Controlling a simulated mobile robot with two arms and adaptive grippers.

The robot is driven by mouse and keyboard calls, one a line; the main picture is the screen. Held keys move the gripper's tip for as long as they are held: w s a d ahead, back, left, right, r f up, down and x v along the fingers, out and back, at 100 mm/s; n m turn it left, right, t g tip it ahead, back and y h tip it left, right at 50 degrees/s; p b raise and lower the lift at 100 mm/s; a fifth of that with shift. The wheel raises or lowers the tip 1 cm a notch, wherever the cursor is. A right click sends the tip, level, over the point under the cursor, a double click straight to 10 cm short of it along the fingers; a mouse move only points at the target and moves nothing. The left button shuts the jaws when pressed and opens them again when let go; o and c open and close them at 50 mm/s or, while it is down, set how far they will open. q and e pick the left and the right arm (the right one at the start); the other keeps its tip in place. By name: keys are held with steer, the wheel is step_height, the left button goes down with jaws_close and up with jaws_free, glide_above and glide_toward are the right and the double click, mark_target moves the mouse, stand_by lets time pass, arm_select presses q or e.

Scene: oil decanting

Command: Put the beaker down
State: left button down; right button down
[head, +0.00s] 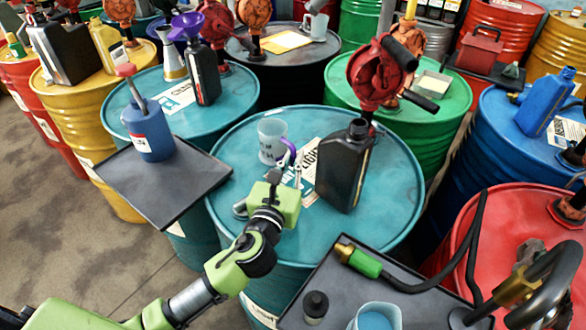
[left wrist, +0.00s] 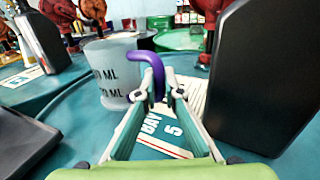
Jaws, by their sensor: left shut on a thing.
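The beaker (head: 272,141) is translucent and pale with dark volume markings and a purple handle (head: 289,149). It is upright at the near teal drum (head: 232,157), over the left part of its top; I cannot tell whether its base touches. My left gripper (head: 291,172) is shut on the purple handle, on the handle side of the beaker. In the left wrist view the beaker (left wrist: 115,72) shows left of centre, with the handle (left wrist: 149,62) between the fingertips (left wrist: 157,96). My right gripper is not in view.
A black bottle (head: 343,168) stands close right of the beaker, over a white label. A grey tray (head: 188,200) with a blue container (head: 148,130) lies to the left. Another grey tray (head: 325,255) holds a hose nozzle at the front right. A red pump (head: 375,75) stands behind.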

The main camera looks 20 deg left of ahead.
arm_select(q)
step_height(320, 180, down, 3)
steer(key=shift+r, duration=0.1)
steer(key=shift+s, duration=0.1)
